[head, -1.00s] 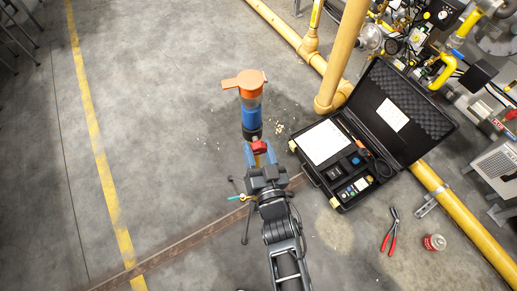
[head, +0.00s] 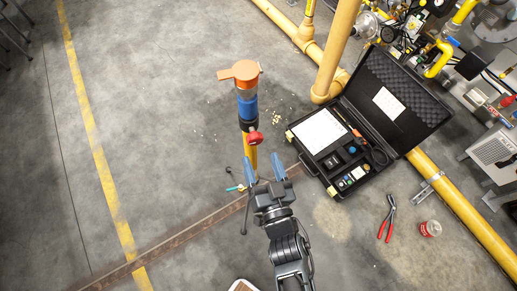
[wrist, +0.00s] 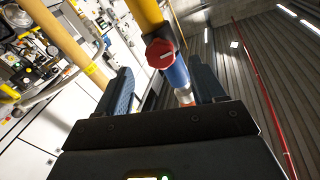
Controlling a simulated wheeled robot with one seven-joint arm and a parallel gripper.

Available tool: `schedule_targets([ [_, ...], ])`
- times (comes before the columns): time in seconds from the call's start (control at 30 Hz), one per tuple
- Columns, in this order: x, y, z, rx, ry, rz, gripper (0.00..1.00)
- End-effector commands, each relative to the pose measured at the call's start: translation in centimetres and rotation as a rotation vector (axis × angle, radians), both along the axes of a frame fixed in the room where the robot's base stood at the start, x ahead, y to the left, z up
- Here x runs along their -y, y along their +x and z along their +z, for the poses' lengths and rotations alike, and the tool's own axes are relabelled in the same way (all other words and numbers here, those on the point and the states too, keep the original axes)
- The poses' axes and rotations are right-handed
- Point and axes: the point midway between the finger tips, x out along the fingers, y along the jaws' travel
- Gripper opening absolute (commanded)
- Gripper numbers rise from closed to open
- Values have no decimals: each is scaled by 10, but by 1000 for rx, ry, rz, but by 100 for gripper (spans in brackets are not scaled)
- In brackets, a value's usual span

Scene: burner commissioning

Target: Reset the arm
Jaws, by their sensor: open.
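My gripper (head: 264,168) is open and empty, its two blue fingers apart. It also shows in the wrist view (wrist: 165,88). Beyond the fingertips is a red knob (head: 254,137) on an upright yellow pipe (head: 249,158) with a blue section (head: 247,106) and an orange cap (head: 240,72). In the wrist view the red knob (wrist: 160,54) appears between the fingers but farther off, and the gripper looks clear of it. A small teal-handled fitting (head: 236,188) shows just left of my gripper, and my arm hides part of the pipe's lower end.
An open black case (head: 327,182) lies right of my gripper. Red-handled pliers (head: 387,219) and a red-and-white can (head: 430,229) are on the floor at right. Yellow pipes (head: 455,207) and machinery (head: 440,40) line the right side. The floor at left is free.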

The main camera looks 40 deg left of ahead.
Motion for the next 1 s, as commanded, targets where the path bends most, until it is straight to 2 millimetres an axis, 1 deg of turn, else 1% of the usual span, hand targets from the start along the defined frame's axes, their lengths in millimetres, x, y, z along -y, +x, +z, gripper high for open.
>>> schedule_targets([
  [0.03,4,-4,0,0,-1,0,69],
  [0.17,8,-6,0,1,-1,0,69],
  [0.7,9,-7,0,1,-1,0,69],
  [0.77,12,-7,-1,-1,-3,-5,69],
  [0.87,31,-12,-2,-3,-11,-38,69],
  [0.97,70,-21,-2,-6,-31,-102,69],
  [1.0,89,-27,-1,-6,-40,-135,69],
])
